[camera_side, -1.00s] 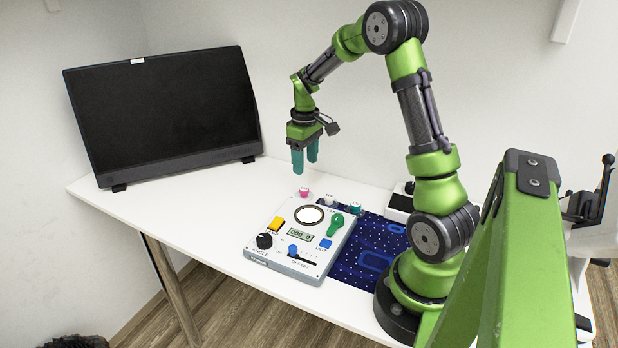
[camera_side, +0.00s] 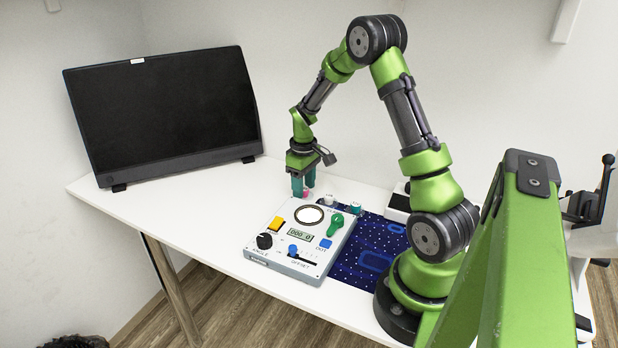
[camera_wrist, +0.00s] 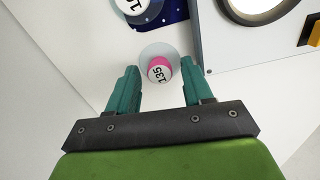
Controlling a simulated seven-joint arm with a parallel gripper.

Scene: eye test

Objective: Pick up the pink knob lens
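The pink knob lens (camera_wrist: 158,71), a pink knob with a white top reading 135 on a clear round disc, shows in the wrist view between the tips of my green fingers. My gripper (camera_side: 302,193) is open, pointing down just behind the panel box. One finger is on each side of the knob, with a gap to each. In the side view only a bit of pink shows by the fingertips; the fingers hide the rest. I cannot tell exactly how high the fingertips are above the table.
A white panel box (camera_side: 285,265) with knobs, buttons and a ring stands just in front. A pale knob lens (camera_side: 328,200) and a teal knob lens (camera_side: 355,207) are to the right, near a dark blue dotted mat (camera_side: 350,275). A monitor (camera_side: 160,115) stands at back left. The left tabletop is clear.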

